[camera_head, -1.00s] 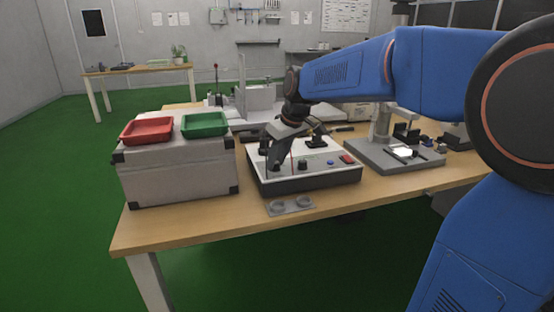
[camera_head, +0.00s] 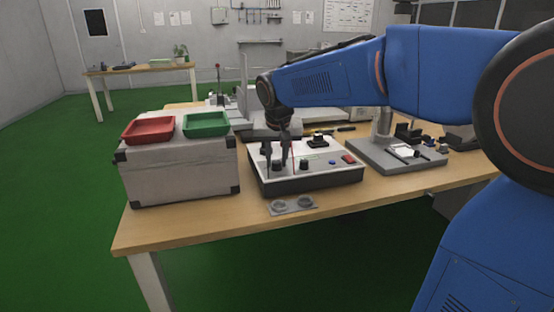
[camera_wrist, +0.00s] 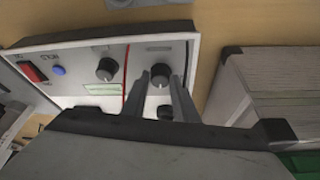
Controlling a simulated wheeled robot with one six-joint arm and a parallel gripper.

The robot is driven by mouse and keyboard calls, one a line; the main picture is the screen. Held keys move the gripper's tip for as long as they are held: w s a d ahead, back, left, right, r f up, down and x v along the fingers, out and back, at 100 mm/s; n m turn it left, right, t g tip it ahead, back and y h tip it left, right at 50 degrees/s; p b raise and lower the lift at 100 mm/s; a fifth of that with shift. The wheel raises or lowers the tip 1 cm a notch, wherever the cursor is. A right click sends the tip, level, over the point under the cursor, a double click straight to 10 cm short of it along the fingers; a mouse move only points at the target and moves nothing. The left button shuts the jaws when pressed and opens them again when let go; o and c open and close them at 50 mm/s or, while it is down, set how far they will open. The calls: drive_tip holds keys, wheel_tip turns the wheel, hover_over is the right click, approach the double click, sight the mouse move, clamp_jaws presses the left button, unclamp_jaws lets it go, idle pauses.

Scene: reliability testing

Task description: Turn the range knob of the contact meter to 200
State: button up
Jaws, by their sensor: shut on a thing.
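The contact meter (camera_head: 318,178) is a grey box with a light top panel on the table; the wrist view shows its panel (camera_wrist: 75,55) too. My gripper (camera_head: 277,170) points down at the panel's left part. In the wrist view my gripper's fingers (camera_wrist: 160,85) stand on either side of a black knob (camera_wrist: 160,72), shut on it. A second black knob (camera_wrist: 106,69) is beyond a red line and apart from the fingers; it also shows in the head view (camera_head: 303,165). The panel lettering is too small to read, so I cannot tell the knob's setting.
A blue button (camera_wrist: 59,70) and a red switch (camera_wrist: 33,72) sit on the same panel. A grey case (camera_head: 180,172) with a red tray (camera_head: 148,130) and a green tray (camera_head: 206,124) stands at left. A small grey plate (camera_head: 291,206) lies in front. A grey stand (camera_head: 395,158) is at right.

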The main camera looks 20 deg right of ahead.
idle(0.4)
drive_tip(key=o, duration=1)
drive_tip(key=v, duration=1.7)
drive_tip(key=shift+s+a+r, duration=0.15)
drive_tip(key=shift+s, duration=0.05)
drive_tip(key=s+d+f+n, duration=0.1)
drive_tip(key=s+d+f, duration=0.2)
drive_tip(key=s+f, duration=0.5)
drive_tip(key=s+d+f, duration=0.3)
drive_tip(key=s+f, duration=0.6)
drive_tip(key=s, duration=0.1)
drive_tip(key=s+d+f+n+y, duration=0.1)
drive_tip(key=s+d+f, duration=0.1)
drive_tip(key=s+f, duration=0.7)
drive_tip(key=shift+d+n+t, duration=0.3)
drive_tip(key=shift+d, duration=0.1)
